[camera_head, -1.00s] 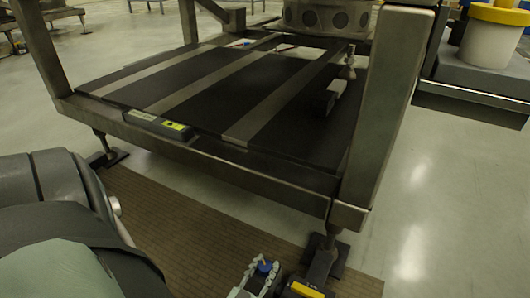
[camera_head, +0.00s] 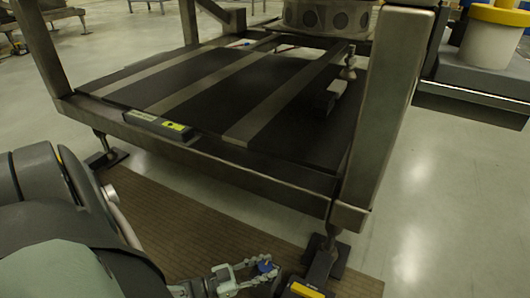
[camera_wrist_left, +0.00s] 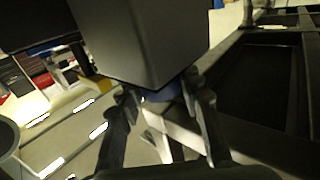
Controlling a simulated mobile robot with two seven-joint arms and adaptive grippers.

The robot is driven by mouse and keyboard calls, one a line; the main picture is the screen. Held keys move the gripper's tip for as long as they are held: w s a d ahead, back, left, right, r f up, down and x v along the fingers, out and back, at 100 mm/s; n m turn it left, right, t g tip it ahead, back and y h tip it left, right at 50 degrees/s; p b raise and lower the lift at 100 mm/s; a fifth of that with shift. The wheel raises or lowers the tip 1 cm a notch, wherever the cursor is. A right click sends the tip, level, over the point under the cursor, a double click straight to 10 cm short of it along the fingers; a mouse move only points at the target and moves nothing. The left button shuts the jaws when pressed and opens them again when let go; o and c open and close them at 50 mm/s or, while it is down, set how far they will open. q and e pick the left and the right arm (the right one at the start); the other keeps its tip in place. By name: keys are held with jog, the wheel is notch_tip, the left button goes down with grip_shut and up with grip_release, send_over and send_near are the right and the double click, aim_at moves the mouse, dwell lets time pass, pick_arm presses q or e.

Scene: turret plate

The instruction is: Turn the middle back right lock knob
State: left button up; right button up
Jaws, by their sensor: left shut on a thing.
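My right gripper is not in view.
A dark metal table frame (camera_head: 260,175) with a low striped platform fills the middle. Its right post (camera_head: 388,105) and foot (camera_head: 325,258) stand close to the knob. A yellow-marked dark part (camera_head: 305,290) is right beside the gripper. Open floor (camera_head: 440,220) lies to the right.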

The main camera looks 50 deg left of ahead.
aim_at(265, 266)
pick_arm(q)
jog(key=shift+w+m+g+h, duration=0.1)
jog(key=shift+m+g+h, duration=0.3)
jog(key=shift+m+h, duration=0.3)
jog(key=shift+m+g+h, duration=0.4)
jog(key=shift+h, duration=0.4)
jog(key=o, duration=1.2)
jog(key=shift+r, duration=0.15)
jog(key=shift+a+r, duration=0.1)
jog(key=shift+r, duration=4.75)
